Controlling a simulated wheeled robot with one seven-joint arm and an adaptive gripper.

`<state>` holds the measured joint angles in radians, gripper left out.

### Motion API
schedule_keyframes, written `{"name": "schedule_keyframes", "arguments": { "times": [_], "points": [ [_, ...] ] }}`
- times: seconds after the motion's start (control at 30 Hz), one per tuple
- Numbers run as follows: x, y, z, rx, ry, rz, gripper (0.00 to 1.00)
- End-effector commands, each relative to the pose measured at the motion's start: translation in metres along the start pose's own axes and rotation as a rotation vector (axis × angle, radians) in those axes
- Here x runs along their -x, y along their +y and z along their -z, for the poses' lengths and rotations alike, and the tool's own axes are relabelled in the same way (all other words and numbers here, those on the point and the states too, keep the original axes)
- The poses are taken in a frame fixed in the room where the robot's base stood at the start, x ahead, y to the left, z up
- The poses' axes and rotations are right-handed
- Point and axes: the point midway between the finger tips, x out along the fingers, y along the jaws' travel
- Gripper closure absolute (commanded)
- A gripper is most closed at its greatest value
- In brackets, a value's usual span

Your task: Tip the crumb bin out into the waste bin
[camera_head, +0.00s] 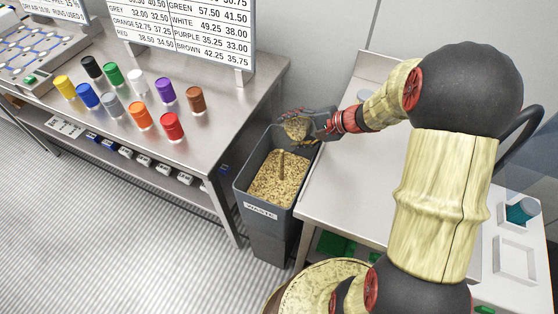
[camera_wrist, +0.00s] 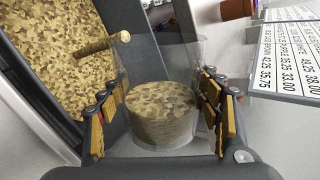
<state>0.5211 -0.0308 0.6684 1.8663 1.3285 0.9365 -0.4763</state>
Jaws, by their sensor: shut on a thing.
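The crumb bin (camera_wrist: 165,60) is a clear cup holding a mottled tan mass of crumbs (camera_wrist: 160,115). My gripper (camera_wrist: 158,112) is shut on it, a finger on either side. In the head view my gripper (camera_head: 306,124) holds the crumb bin (camera_head: 296,129) above the far end of the waste bin (camera_head: 262,211). The waste bin is tall, dark grey, labelled, and holds tan crumbs (camera_head: 268,190); it also shows in the wrist view (camera_wrist: 45,110). The cup's exact tilt is hard to tell.
A brown rod-like shape (camera_head: 281,165) stands up from the waste bin's crumbs. A steel table (camera_head: 225,95) with several coloured drums stands left, with a price board (camera_head: 190,35) behind. A pale counter (camera_head: 345,190) adjoins the waste bin on the right.

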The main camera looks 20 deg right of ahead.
Motion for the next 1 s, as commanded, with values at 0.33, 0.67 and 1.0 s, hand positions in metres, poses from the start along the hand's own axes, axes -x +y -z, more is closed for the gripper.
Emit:
{"name": "schedule_keyframes", "arguments": {
  "times": [0.33, 0.67, 1.0],
  "points": [
    [-0.0012, 0.0012, -0.0024, 0.021, 0.016, 0.001, 0.68],
    [-0.0019, 0.0022, -0.0042, 0.041, 0.031, 0.001, 0.68],
    [-0.0018, 0.0022, -0.0071, 0.063, 0.047, 0.001, 0.68]
  ]
}}
